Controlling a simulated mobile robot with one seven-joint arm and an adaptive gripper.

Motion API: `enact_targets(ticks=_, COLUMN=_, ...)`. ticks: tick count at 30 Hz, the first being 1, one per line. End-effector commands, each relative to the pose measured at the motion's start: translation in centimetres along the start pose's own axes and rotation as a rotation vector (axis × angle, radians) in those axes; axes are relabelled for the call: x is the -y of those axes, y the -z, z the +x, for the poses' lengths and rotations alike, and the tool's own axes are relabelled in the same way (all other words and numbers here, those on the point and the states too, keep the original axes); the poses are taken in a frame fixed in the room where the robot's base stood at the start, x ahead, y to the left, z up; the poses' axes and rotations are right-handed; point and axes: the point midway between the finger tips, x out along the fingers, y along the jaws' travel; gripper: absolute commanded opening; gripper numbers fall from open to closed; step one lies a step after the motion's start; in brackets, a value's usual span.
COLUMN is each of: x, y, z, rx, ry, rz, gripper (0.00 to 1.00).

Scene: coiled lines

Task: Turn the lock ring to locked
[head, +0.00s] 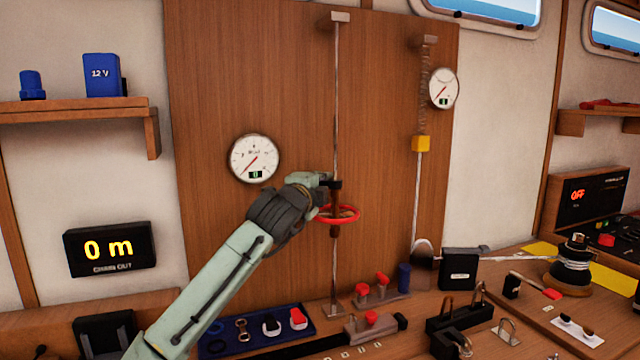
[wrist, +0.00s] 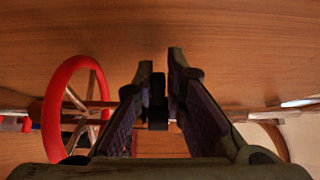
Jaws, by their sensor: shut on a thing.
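A thin vertical line (head: 336,90) runs down the wooden panel, with a red handwheel (head: 345,219) around it. Just above the wheel is a small black ring (head: 335,185), which I take for the lock ring. My gripper (head: 328,181) reaches it from the left. In the wrist view, the black ring (wrist: 158,104) sits between the two fingers of my gripper (wrist: 163,95), which are shut on it. The red wheel (wrist: 57,100) stands to the left, apart from the fingers. I cannot read any lock mark on the ring.
A round gauge (head: 254,159) hangs left of the line. A second line bears a yellow block (head: 421,143) at right. Below stand a blue tray (head: 258,332) of shackles, red-knobbed fittings (head: 382,279) and a winch (head: 572,262). The panel is close behind my gripper.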

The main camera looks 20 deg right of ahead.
Motion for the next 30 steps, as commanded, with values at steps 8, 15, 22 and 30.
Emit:
enact_targets(ticks=8, x=-0.57, y=0.09, z=0.42, rx=-0.076, ry=-0.014, rz=0.001, gripper=0.00)
enact_targets(ticks=15, x=-0.51, y=0.18, z=0.52, rx=-0.120, ry=-0.009, rz=0.001, gripper=0.00)
enact_targets(ticks=22, x=-0.56, y=0.21, z=0.52, rx=-0.120, ry=-0.010, rz=0.002, gripper=0.12)
enact_targets(ticks=30, x=-0.36, y=0.15, z=0.49, rx=-0.119, ry=-0.006, rz=0.001, gripper=0.30)
